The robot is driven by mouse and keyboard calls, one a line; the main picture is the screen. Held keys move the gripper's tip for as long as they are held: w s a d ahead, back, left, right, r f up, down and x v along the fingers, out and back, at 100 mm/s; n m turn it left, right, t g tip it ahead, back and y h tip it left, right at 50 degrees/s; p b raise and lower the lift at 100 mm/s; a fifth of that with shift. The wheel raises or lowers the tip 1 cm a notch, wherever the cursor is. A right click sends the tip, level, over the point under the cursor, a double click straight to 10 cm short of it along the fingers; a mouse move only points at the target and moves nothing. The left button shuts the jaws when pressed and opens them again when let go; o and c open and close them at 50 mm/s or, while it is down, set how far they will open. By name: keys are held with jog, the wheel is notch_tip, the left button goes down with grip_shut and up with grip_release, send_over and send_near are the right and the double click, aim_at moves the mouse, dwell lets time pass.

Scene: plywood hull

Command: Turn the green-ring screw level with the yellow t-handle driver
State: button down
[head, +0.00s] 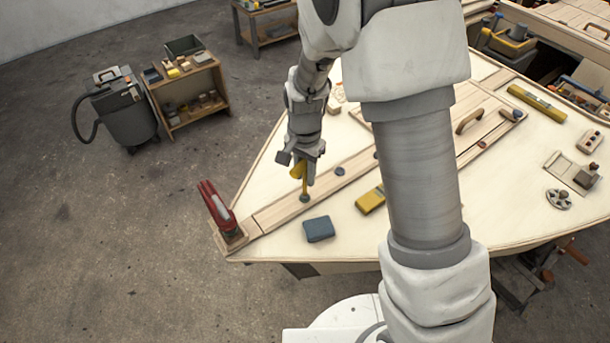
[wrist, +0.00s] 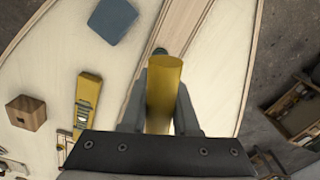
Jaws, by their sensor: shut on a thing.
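My gripper (head: 305,170) is shut on the yellow t-handle driver (head: 304,184), low over the wooden strip of the plywood hull. The driver's yellow handle also shows between the fingers in the wrist view (wrist: 163,90). Its shaft points down, and its lower end is at a small greenish round screw (head: 304,198) on the strip. I cannot tell whether the tip sits in the screw. In the wrist view the handle and fingers hide most of the screw. Another dark round screw head (head: 340,171) lies farther along the strip.
A red clamp (head: 217,207) stands at the hull's pointed end. A yellow level (head: 537,103) and small blocks lie at the right. Bare plywood lies between them.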

jog(key=n, duration=0.7)
jog(key=shift+b, duration=0.35)
jog(key=n, duration=0.6)
jog(key=shift+p, duration=0.3)
jog(key=shift+n, duration=0.4)
jog(key=shift+f, duration=0.15)
jog(key=shift+f+b, duration=0.3)
jog(key=shift+b, duration=0.1)
